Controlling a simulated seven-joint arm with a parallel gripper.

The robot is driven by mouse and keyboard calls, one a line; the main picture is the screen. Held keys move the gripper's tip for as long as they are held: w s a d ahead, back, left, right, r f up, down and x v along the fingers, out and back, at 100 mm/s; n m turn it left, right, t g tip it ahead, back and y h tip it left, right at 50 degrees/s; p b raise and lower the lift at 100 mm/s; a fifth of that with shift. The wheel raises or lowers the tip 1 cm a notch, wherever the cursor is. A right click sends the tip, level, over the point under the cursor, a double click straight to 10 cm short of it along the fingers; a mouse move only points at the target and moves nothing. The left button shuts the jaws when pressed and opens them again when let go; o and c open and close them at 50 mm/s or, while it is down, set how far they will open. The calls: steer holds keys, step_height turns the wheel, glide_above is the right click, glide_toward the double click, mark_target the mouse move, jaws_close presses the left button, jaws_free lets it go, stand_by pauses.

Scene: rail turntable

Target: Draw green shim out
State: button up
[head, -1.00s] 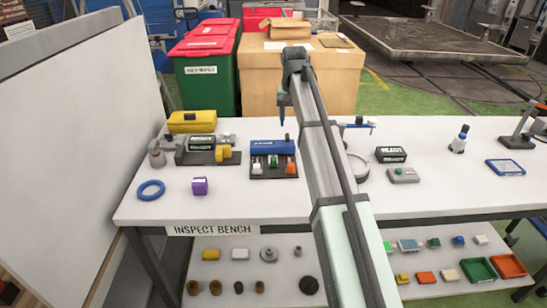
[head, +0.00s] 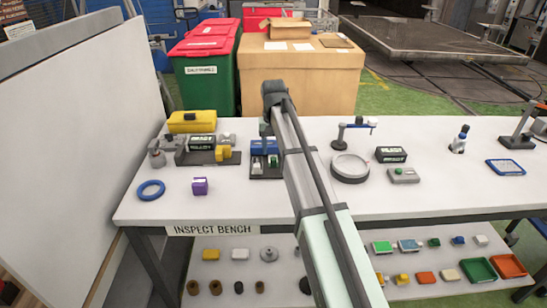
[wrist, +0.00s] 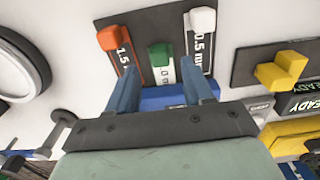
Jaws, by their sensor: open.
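The green shim (wrist: 160,55) shows in the wrist view as a green tab on a light strip, in the middle slot of a dark holder (wrist: 148,26) with a blue body (wrist: 165,97). An orange-tabbed shim (wrist: 109,39) is to its left and a white-tabbed shim (wrist: 203,20) to its right. My gripper (wrist: 160,72) is open, its two blue fingers either side of the green tab's line; contact cannot be told. In the head view the green tab (head: 273,161) shows small beside my gripper, and my arm hides the orange shim.
A dark plate with a yellow block (wrist: 285,68) lies beside the holder. In the head view, a purple cube (head: 200,186) and a blue ring (head: 151,190) lie to the left. A round grey dial (head: 350,168) stands to the right. The bench front is mostly clear.

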mark_target(274, 158)
steer(key=shift+f, duration=2.15)
jaws_close()
